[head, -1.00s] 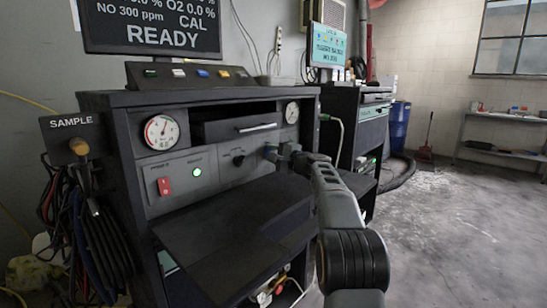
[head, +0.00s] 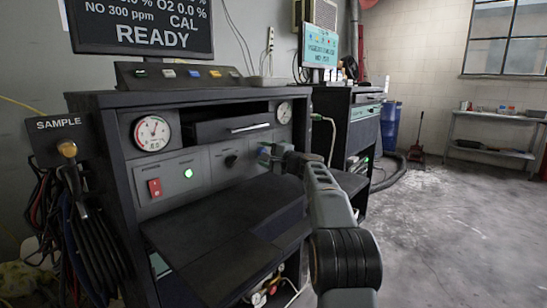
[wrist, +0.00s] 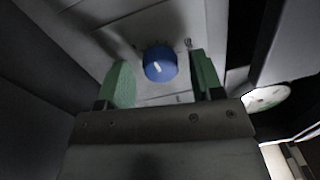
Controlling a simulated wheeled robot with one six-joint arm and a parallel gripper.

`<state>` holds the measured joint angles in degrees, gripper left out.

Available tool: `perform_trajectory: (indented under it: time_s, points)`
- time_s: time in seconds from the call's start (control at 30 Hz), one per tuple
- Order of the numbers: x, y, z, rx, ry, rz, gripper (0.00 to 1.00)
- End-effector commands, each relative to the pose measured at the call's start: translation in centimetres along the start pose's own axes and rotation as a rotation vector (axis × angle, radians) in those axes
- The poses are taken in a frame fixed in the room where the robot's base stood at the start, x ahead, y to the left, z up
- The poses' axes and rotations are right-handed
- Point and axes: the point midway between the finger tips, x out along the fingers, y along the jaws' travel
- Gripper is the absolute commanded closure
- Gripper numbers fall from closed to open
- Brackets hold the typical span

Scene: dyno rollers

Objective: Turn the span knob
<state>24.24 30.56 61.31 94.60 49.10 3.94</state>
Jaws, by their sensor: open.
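In the wrist view a blue knob (wrist: 160,65) with a white pointer mark stands on a grey panel with small, unreadable markings. My gripper (wrist: 162,74) is open, with one green finger left of the knob and one right of it. A gap shows on both sides, and I see no contact. I cannot tell how deep the fingers reach past the knob's face. In the head view my gripper (head: 266,152) is at the right part of the cabinet's front panel and mostly hides the blue knob.
A black knob (head: 231,160), a green lamp (head: 188,173) and a red switch (head: 155,187) sit left on the panel. A drawer (head: 235,130) is above. A dark shelf (head: 225,225) juts out below my gripper. Open floor lies to the right.

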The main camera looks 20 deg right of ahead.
Motion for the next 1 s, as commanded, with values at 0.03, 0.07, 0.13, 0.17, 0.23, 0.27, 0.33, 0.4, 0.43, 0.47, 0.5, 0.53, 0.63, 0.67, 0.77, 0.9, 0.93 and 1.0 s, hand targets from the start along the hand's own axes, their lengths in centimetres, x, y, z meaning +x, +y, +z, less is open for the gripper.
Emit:
perform_trajectory:
  time_s: [0.03,0.07,0.13,0.17,0.23,0.27,0.33,0.4,0.43,0.47,0.5,0.53,0.63,0.67,0.77,0.9,0.93,1.0]
  points:
    - [-0.4,-0.1,0.0,-0.001,0.001,-0.001,0.4]
    - [-0.7,-0.1,0.0,-0.001,0.002,0.0,0.4]
    - [-1.8,0.0,-0.1,-0.001,0.004,0.0,0.4]
    - [-2.3,-0.1,-0.1,-0.001,0.004,-0.001,0.4]
    - [-3.7,-0.1,-0.1,-0.001,0.005,-0.001,0.4]
    - [-4.3,-0.1,-0.1,0.0,0.005,-0.001,0.4]
    - [-5.8,-0.1,0.0,-0.001,0.005,-0.001,0.4]
    - [-7.3,-0.1,-0.1,0.0,0.005,0.0,0.4]
    - [-7.9,-0.2,0.0,0.0,0.004,-0.001,0.4]
    - [-8.5,-0.1,0.0,0.0,0.004,-0.001,0.4]
    - [-9.2,-0.1,-0.1,0.0,0.004,-0.001,0.4]
    - [-9.7,-0.2,-0.1,-0.001,0.004,-0.001,0.4]
    - [-11.2,-0.1,0.0,0.0,0.003,-0.001,0.4]
    - [-11.6,-0.1,0.0,0.0,0.003,-0.001,0.4]
    - [-12.6,-0.1,0.0,-0.001,0.002,-0.001,0.4]
    - [-13.4,0.0,0.0,0.001,0.001,0.0,0.4]
    - [-13.5,0.0,0.0,0.001,0.001,0.0,0.4]
    - [-13.6,0.0,0.0,0.0,0.0,0.0,0.4]
